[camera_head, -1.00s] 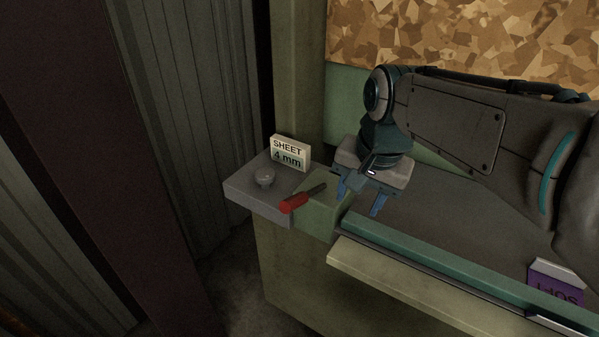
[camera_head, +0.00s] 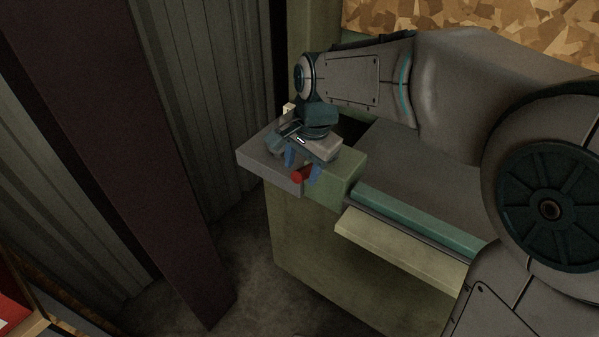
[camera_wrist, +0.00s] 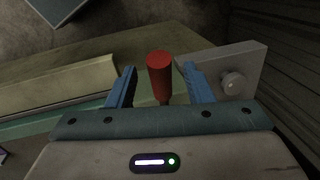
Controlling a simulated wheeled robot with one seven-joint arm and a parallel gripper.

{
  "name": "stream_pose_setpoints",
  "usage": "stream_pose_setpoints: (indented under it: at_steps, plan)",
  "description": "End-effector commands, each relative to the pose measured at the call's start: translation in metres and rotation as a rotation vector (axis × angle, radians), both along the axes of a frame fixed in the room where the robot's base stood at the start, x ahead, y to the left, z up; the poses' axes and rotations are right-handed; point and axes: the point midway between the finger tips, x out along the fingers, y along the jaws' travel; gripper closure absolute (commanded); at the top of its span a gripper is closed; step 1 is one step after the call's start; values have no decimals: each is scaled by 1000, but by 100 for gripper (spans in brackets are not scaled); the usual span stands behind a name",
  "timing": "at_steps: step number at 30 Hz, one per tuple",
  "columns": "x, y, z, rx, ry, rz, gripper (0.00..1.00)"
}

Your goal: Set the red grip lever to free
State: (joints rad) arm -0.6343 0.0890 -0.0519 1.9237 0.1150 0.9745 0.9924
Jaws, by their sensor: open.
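The red grip lever (camera_head: 302,175) is on the green end housing (camera_head: 345,180) of the machine, its red end toward the front. In the wrist view the red grip (camera_wrist: 160,74) stands between the two blue fingers, with a gap on each side. My gripper (camera_head: 302,172) is open around the lever, over the housing. In the wrist view my gripper (camera_wrist: 159,84) shows both fingers apart. The lever's shaft is mostly hidden by my gripper in the head view.
A grey block (camera_head: 262,168) adjoins the housing on the left; its round knob (camera_wrist: 233,83) shows in the wrist view. The sheet sign (camera_head: 289,109) is mostly hidden behind my arm. A dark red post (camera_head: 120,150) stands at the left. A pale ledge (camera_head: 400,250) runs along the front.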

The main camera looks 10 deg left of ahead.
Motion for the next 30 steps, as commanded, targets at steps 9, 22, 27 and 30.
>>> stream_pose_setpoints:
  at_steps: [9, 22, 27, 30]
  plan:
    - [2, 4, -30, -1, 0, 0, 53]
    - [3, 5, -31, 0, -1, 0, 95]
    - [3, 5, -30, 1, 0, 0, 100]
    - [2, 7, -28, 5, 10, 5, 100]
